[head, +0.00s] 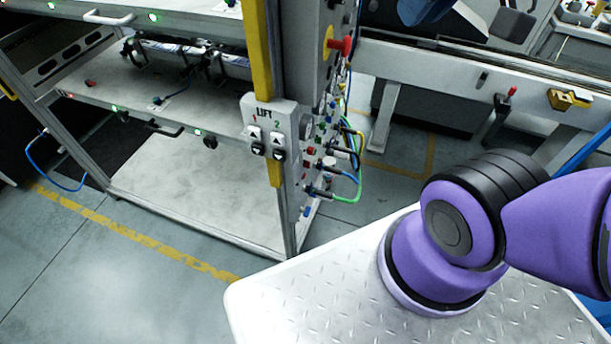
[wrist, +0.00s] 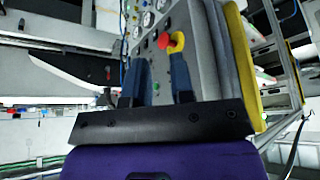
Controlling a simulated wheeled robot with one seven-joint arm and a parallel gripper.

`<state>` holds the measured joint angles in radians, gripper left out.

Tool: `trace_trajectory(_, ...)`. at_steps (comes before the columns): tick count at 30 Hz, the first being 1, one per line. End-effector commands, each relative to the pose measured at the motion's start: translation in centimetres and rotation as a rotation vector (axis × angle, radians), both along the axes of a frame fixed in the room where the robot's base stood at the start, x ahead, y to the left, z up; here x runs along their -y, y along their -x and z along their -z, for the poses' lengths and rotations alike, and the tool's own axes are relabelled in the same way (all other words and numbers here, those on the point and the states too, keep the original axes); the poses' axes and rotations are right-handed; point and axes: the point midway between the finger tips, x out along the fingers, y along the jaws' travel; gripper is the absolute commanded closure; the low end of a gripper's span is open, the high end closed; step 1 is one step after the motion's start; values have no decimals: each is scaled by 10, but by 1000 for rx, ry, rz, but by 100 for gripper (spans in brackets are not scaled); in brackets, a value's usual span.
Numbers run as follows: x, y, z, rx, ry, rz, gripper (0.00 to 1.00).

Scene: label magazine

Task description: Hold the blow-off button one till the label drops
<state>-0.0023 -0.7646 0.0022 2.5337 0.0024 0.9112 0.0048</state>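The blow-off button one cannot be told apart by any readable marking. Several small coloured buttons and fittings sit on the narrow side panel (head: 309,120) of the machine in the head view. In the wrist view my gripper (wrist: 158,72) points toward a grey panel (wrist: 200,50) with its two blue fingers apart and nothing between them. I cannot tell if a fingertip touches anything. My gripper is outside the head view. No label can be made out clearly.
A LIFT box (head: 268,134) with rocker buttons hangs on the yellow post (head: 259,50). A red knob (head: 342,46) juts from the panel's upper part, and looped hoses (head: 352,160) hang lower. A conveyor rail (head: 480,75) runs to the right. Open floor lies in front.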

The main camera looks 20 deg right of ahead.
Motion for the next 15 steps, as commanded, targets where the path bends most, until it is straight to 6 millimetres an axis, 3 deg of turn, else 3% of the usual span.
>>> trace_trajectory(1, 0, 0, 0, 0, 0, 0, 90)
trace_trajectory(3, 0, 0, 0, 0, 0, 0, 100)
trace_trajectory(15, 0, 0, 0, 0, 0, 0, 100)
